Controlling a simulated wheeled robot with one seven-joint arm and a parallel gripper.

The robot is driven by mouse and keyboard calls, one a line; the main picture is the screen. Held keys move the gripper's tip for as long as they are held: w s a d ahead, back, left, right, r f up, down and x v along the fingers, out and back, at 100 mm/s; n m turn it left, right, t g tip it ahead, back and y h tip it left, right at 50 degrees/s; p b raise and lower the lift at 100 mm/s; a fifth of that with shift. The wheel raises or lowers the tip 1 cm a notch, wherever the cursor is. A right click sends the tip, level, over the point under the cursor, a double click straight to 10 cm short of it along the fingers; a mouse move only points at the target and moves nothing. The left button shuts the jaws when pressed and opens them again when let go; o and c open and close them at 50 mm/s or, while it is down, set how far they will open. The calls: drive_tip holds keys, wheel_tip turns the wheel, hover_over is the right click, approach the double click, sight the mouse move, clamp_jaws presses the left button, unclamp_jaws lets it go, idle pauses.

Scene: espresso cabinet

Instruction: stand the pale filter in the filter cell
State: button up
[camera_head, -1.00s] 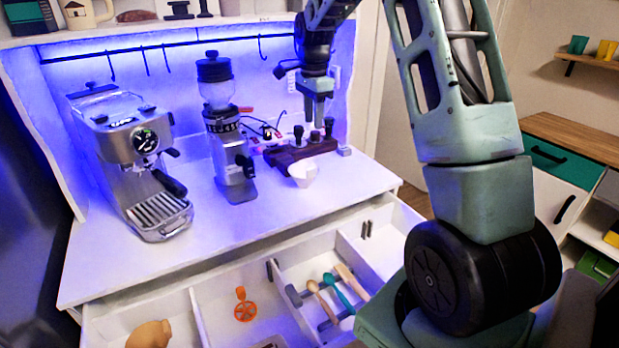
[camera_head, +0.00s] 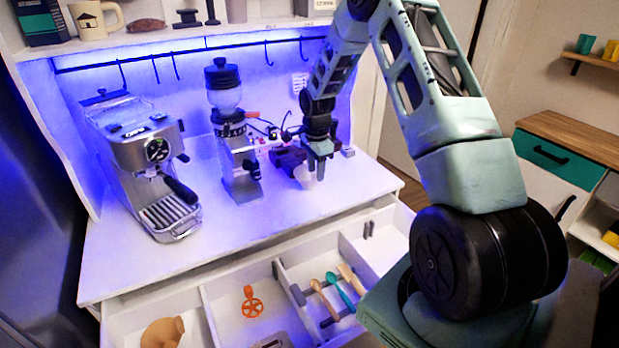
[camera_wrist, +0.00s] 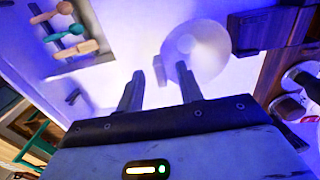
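The pale filter (camera_head: 304,176) is a white cone on the counter, in front of the dark wooden block. It also shows in the wrist view (camera_wrist: 208,48), just beyond the right fingertip. My gripper (camera_head: 321,172) is low over the counter and partly covers the filter in the head view. In the wrist view my gripper (camera_wrist: 158,84) has its two fingers apart, with no filter between them. Whether a finger touches the filter is unclear. The open drawer's right compartment (camera_head: 383,252) is empty apart from small dark upright pieces (camera_head: 368,230); no label marks it as the filter cell.
The dark block (camera_head: 288,158) is close behind the filter. A grinder (camera_head: 238,160) and an espresso machine (camera_head: 150,170) stand to the left. Drawer compartments hold spoons (camera_head: 333,290), an orange wheel-shaped tool (camera_head: 251,303) and a tan object (camera_head: 163,332).

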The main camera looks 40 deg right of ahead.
drive_tip(key=shift+f, duration=0.8)
drive_tip(key=shift+c, duration=0.3)
clamp_jaws()
drive_tip(key=shift+r, duration=0.1)
